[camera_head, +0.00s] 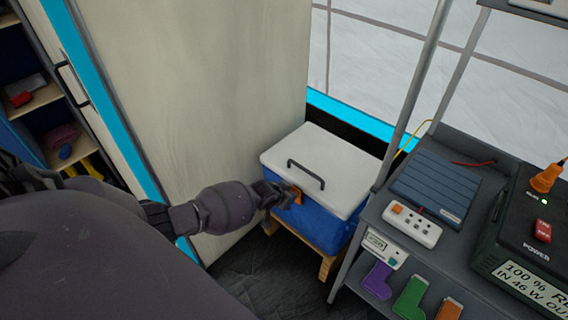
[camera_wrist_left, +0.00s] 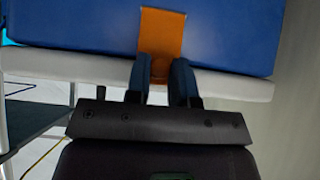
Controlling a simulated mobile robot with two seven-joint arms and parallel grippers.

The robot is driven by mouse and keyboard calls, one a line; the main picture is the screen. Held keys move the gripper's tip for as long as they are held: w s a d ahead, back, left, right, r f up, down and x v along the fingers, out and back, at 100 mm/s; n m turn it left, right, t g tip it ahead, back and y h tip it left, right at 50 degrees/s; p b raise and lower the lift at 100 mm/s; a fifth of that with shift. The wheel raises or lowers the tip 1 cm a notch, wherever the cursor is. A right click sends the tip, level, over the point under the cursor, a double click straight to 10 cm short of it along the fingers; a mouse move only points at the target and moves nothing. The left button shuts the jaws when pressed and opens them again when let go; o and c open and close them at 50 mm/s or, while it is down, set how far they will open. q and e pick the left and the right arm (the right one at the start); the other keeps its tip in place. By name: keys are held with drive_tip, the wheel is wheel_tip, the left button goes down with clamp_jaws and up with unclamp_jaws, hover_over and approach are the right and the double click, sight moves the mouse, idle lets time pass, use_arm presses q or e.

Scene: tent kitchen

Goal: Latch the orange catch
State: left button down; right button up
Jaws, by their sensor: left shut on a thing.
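The orange catch (camera_head: 297,195) is on the front of a blue cooler box (camera_head: 318,226) with a white lid (camera_head: 325,165). My left gripper (camera_head: 284,193) reaches in from the left and is at the catch. In the left wrist view the catch (camera_wrist_left: 161,35) spans the blue body and the white lid edge (camera_wrist_left: 235,87). There my left gripper (camera_wrist_left: 160,82) has its two fingers on either side of the catch's narrow end, shut on it. The lid lies flat on the box. I cannot tell whether the catch is hooked. My right gripper is not in view.
The cooler stands on a low wooden stand (camera_head: 327,263) between a pale panel (camera_head: 215,90) and a grey metal shelf unit (camera_head: 452,240). The unit holds a power strip (camera_head: 412,225) and a black power box (camera_head: 530,245). Dark floor (camera_head: 275,275) is free in front.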

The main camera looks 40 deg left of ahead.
use_arm(q)
drive_tip(key=shift+w+r+g, duration=0.1)
drive_tip(key=shift+w+g, duration=0.1)
drive_tip(key=shift+g, duration=0.2)
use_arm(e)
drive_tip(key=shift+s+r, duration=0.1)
use_arm(q)
drive_tip(key=c, duration=1)
unclamp_jaws()
drive_tip(key=p+v, duration=0.5)
drive_tip(key=v, duration=0.5)
drive_tip(key=shift+s+r, duration=0.25)
drive_tip(key=shift+r, duration=0.05)
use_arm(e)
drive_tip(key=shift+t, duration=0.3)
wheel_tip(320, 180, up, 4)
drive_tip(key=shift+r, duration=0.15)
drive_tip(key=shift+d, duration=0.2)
